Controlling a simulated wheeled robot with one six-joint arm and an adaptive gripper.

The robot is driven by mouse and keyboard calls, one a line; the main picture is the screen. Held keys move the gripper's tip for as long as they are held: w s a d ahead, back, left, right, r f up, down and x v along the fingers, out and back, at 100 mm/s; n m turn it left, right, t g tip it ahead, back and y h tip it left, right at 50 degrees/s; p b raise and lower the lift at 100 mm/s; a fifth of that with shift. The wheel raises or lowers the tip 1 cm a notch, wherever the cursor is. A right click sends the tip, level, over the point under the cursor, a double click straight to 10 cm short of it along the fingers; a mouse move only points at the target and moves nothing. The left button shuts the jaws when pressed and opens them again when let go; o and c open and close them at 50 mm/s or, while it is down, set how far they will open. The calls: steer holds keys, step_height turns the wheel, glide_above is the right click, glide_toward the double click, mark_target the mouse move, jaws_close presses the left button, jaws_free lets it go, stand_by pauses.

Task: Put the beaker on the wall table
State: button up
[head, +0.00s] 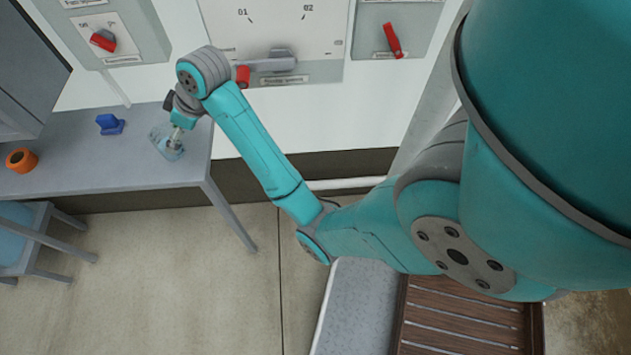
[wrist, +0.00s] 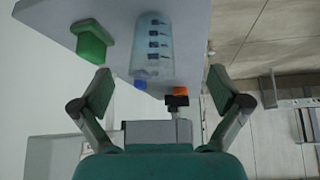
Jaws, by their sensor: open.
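The beaker (head: 168,143) is clear and bluish, with dark graduation marks, and is on the grey wall table (head: 165,172) near its right end. In the wrist view the beaker (wrist: 153,45) shows ahead of my gripper (wrist: 162,90), against the grey table top (wrist: 190,25). My gripper is open, its two fingers spread wide with nothing held between them. The beaker lies between the lines of the fingers, beyond their tips, with no contact visible. In the head view my gripper (head: 180,123) is just above the beaker and partly covers it.
A blue object (head: 110,124) and an orange ring-shaped object (head: 21,160) are on the table to the left. A green object (wrist: 92,42) is beside the beaker in the wrist view. A wall panel with a grey lever (head: 275,63) is close to my arm. A stool (head: 25,240) stands lower left.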

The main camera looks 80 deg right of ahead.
steer(key=shift+m+t+h, duration=0.3)
steer(key=shift+m+t, duration=0.4)
steer(key=shift+t, duration=0.1)
steer(key=s+a+f, duration=0.1)
steer(key=a+f, duration=0.1)
steer(key=f, duration=0.1)
steer(key=s+a+f, duration=0.2)
steer(key=a+f, duration=0.1)
steer(key=f, duration=0.1)
steer(key=s+a+f, duration=0.2)
steer(key=f, duration=0.1)
steer(key=shift+s+a+f, duration=0.15)
steer(key=shift+a+f, duration=0.05)
steer(key=shift+f, duration=0.1)
steer(key=s+a+f+m+t+h, duration=0.1)
steer(key=s+a+f, duration=0.15)
steer(key=s, duration=0.35)
steer(key=s+a+f+t, duration=0.1)
steer(key=s+a+f, duration=0.1)
steer(key=s+a, duration=0.3)
steer(key=s+a+r+t, duration=0.2)
steer(key=s+r, duration=0.3)
steer(key=s, duration=0.6)
steer(key=s+a+r+t, duration=0.2)
steer(key=s+r, duration=0.4)
steer(key=s, duration=0.6)
steer(key=shift+s+a+r+n+y, duration=0.2)
steer(key=shift+a+r+n+y, duration=0.05)
steer(key=shift+n+y, duration=0.15)
